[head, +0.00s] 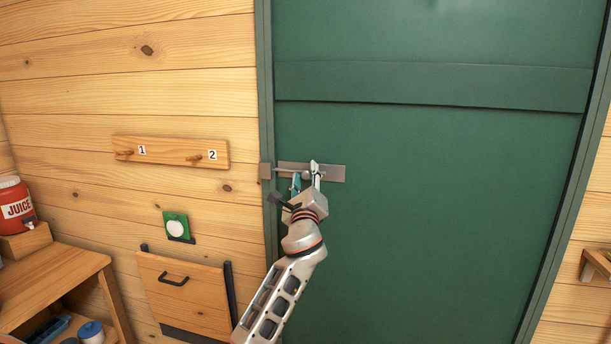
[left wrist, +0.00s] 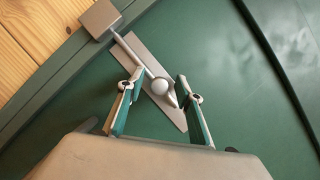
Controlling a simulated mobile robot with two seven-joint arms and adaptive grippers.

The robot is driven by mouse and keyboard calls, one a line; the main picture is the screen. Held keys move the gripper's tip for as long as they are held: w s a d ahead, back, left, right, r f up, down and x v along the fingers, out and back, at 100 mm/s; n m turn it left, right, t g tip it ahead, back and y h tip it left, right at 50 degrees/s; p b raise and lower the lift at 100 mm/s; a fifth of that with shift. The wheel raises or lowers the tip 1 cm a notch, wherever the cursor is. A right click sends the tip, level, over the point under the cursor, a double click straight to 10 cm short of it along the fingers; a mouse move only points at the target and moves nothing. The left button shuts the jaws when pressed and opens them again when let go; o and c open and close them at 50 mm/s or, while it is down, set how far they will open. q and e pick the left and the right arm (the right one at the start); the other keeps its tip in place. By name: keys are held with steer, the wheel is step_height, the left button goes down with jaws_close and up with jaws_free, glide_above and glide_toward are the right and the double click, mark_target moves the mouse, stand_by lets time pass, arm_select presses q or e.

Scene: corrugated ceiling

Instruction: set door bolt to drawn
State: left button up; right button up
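The green door (head: 430,200) carries a grey metal bolt plate (head: 335,173) near its left edge. The bolt rod (head: 283,170) reaches left to a grey keeper block (head: 265,171) on the frame. In the left wrist view, the keeper (left wrist: 99,18), the rod (left wrist: 128,48) and the round pale knob (left wrist: 160,86) show clearly, and the rod's end meets the keeper. My left gripper (head: 305,176) is at the bolt; in the left wrist view its two open fingers (left wrist: 160,92) stand on either side of the knob, with gaps to it. My right gripper is not in view.
A wooden peg rail (head: 172,152) with labels 1 and 2 hangs left of the door. Below are a green panel with a white button (head: 176,227) and a wooden flap with a black handle (head: 185,290). A red juice container (head: 15,207) stands far left.

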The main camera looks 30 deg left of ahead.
arm_select(q)
steer(key=shift+w+a, duration=0.1)
steer(key=shift+w, duration=0.1)
steer(key=shift+c, duration=0.4)
jaws_close()
steer(key=shift+w+d+b, duration=0.2)
steer(key=shift+d, duration=0.8)
steer(key=shift+w+d+b, duration=0.2)
steer(key=shift+d, duration=0.75)
jaws_free()
steer(key=shift+o, duration=0.4)
steer(key=shift+d, duration=0.1)
glide_toward(320, 167)
steer(key=v, duration=0.6)
steer(key=shift+f, duration=0.2)
